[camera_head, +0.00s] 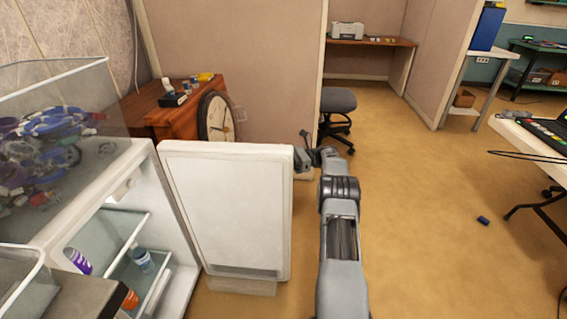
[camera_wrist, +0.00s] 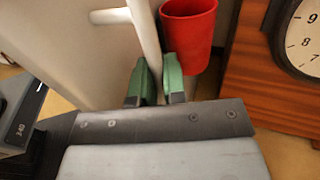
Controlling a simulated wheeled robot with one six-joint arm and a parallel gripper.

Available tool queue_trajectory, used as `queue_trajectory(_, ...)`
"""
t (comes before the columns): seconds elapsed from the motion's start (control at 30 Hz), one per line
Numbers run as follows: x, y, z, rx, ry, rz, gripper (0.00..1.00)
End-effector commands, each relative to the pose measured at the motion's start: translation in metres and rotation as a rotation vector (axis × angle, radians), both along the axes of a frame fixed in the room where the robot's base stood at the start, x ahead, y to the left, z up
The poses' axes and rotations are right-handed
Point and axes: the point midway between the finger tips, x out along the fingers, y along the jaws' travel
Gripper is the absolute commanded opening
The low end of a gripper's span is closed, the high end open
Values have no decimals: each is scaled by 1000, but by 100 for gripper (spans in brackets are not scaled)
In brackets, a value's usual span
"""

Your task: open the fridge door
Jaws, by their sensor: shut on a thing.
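The white fridge (camera_head: 170,205) stands at the left in the head view, its inside showing. Its door (camera_head: 225,210) is swung wide open, and its broad white panel faces the camera. In the wrist view the door (camera_wrist: 75,45) fills the upper left, with a white bar handle (camera_wrist: 146,35) standing off it. My gripper (camera_wrist: 158,85) has its green fingertips on either side of the handle and is shut on it. In the head view my gripper (camera_head: 305,158) is at the door's right edge; the handle is hidden there.
Bottles (camera_head: 142,260) stand on the fridge shelves. A clear bin of coloured items (camera_head: 55,140) sits on top. A wooden cabinet (camera_head: 150,110) and a round clock (camera_head: 216,118) are behind the door. A red bin (camera_wrist: 188,35) is near the handle. Open floor (camera_head: 420,220) lies to the right.

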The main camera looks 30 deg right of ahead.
Motion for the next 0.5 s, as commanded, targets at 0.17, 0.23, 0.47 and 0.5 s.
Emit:
queue_trajectory(0.17,2,3,1,0,0,4,0)
queue_trajectory(0.23,1,2,1,0,0,3,0)
queue_trajectory(0.47,0,-2,1,0,-1,-4,26)
queue_trajectory(0.5,-1,-4,1,0,-1,-7,30)
